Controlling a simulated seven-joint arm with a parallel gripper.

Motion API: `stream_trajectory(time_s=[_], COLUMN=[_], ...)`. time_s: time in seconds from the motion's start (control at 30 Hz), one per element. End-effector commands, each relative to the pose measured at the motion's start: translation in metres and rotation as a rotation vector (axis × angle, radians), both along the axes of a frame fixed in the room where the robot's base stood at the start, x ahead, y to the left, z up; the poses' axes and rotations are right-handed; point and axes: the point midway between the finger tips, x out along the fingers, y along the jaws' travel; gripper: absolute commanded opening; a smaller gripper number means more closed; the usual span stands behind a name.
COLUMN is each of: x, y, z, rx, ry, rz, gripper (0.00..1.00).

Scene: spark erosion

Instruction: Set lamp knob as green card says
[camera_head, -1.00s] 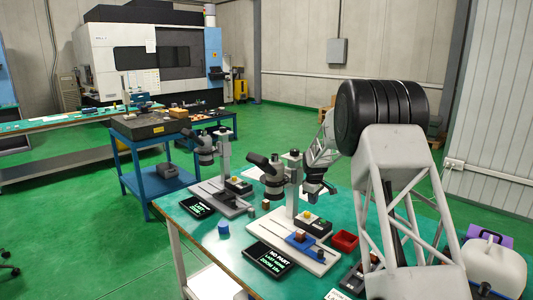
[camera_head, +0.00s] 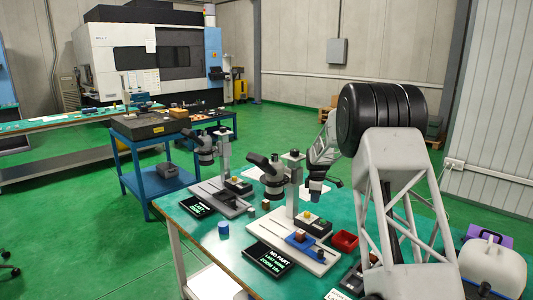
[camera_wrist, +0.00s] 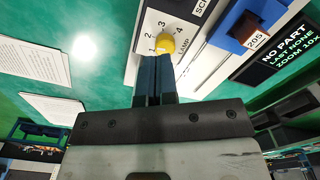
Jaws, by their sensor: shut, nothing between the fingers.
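The lamp knob (camera_wrist: 166,44) is a small yellow round knob on a white panel lettered "LAMP" with the numbers 1 to 4. In the head view the panel belongs to the nearer microscope (camera_head: 293,190), and a yellow knob (camera_head: 308,213) shows on its control box. My gripper (camera_wrist: 153,60) is shut and empty, its fingertips right beside the knob; I cannot tell whether they touch it. The head view shows my gripper (camera_head: 316,196) just above the box. Which mark the knob points to is unclear. No green card can be made out.
A blue fixture (camera_head: 299,240) sits on the microscope base, with a black display (camera_head: 269,260) reading "NO PART" in front. A red bin (camera_head: 344,242) stands to the right. White printed sheets (camera_wrist: 62,112) lie on the green table. A second microscope (camera_head: 206,155) stands to the left.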

Motion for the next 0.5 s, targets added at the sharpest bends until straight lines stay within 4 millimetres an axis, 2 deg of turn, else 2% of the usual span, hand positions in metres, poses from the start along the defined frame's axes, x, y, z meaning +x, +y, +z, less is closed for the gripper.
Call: stream_trajectory(time_s=[0.27, 0.5], x=[0.0, 0.0], y=[0.0, 0.0], z=[-0.007, -0.023], rx=[0.0, 0.0], ry=[0.001, 0.001], rz=[-0.001, -0.001], gripper=[0.0, 0.0])
